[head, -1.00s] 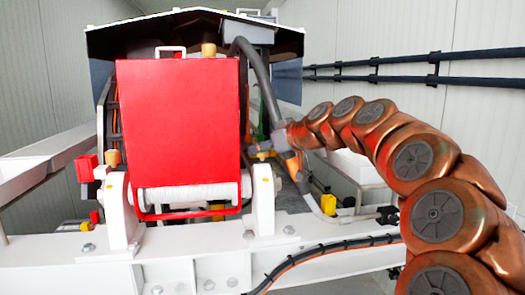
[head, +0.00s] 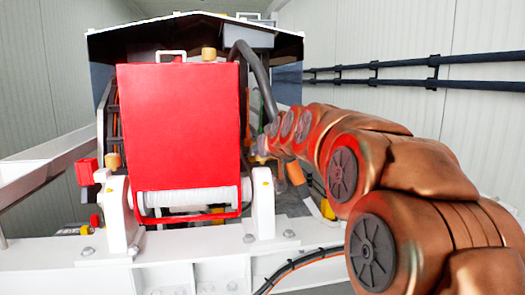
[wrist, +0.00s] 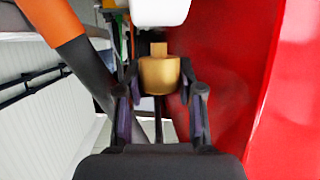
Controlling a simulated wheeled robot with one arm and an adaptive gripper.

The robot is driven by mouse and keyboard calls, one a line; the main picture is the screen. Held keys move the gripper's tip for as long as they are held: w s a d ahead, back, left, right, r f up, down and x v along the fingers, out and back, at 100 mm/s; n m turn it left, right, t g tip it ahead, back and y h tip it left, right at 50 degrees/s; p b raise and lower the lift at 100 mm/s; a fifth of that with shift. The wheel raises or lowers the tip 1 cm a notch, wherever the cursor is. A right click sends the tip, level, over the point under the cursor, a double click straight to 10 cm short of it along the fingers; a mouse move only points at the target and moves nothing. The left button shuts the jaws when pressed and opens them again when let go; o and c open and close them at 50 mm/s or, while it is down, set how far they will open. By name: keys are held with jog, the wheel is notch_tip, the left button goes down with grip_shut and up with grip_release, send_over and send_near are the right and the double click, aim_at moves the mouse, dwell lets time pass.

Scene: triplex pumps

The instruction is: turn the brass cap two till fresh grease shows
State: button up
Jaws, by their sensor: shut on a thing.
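In the wrist view a brass cap (wrist: 160,76) with a small square top sits between the two dark fingers of my gripper (wrist: 160,88). The fingers are shut on its sides. I cannot tell from the pictures whether it is cap two, and no fresh grease can be made out. In the head view my copper arm reaches to the right side of the red box, and its own links hide the gripper and this cap. Other brass-coloured caps show on top of the red box (head: 208,54) and at its left side (head: 113,160).
The red box (head: 180,125) stands close beside the gripper, filling the right of the wrist view (wrist: 285,90). A white part (wrist: 160,12) is just beyond the cap. A thick dark hose (head: 258,80) runs nearby. A white beam (head: 200,255) crosses in front.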

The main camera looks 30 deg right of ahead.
dwell(0.4)
jog(key=o, duration=1.2)
jog(key=shift+c, duration=0.2)
jog(key=v, duration=1.2)
